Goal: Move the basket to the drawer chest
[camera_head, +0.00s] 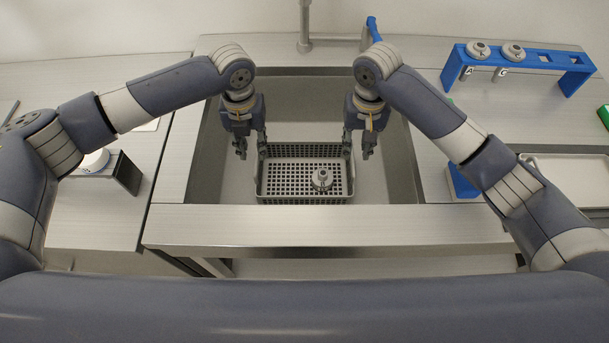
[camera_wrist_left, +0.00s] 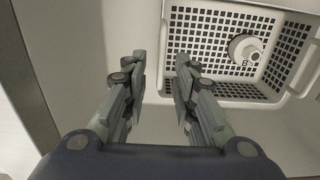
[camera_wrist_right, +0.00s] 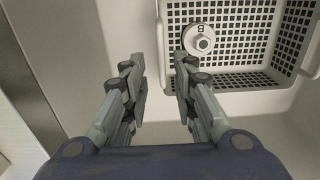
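A grey basket (camera_head: 305,197) with a grid of holes sits in the sink. A round light part marked B (camera_head: 322,178) lies inside it, and it also shows in the right wrist view (camera_wrist_right: 198,41). My left gripper (camera_head: 252,150) is at the basket's left end and my right gripper (camera_head: 357,150) is at its right end. Both are open and empty, pointing down. In each wrist view a side edge of the basket lies in line with the gap between the fingers; contact cannot be told. I cannot identify a drawer chest in view.
The sink (camera_head: 205,165) has raised walls around the basket. A blue rack (camera_head: 560,60) with parts marked A and C stands on the right counter, above a white tray (camera_head: 570,168). A dark-fronted device (camera_head: 127,173) stands on the left counter. A faucet (camera_head: 305,25) rises behind.

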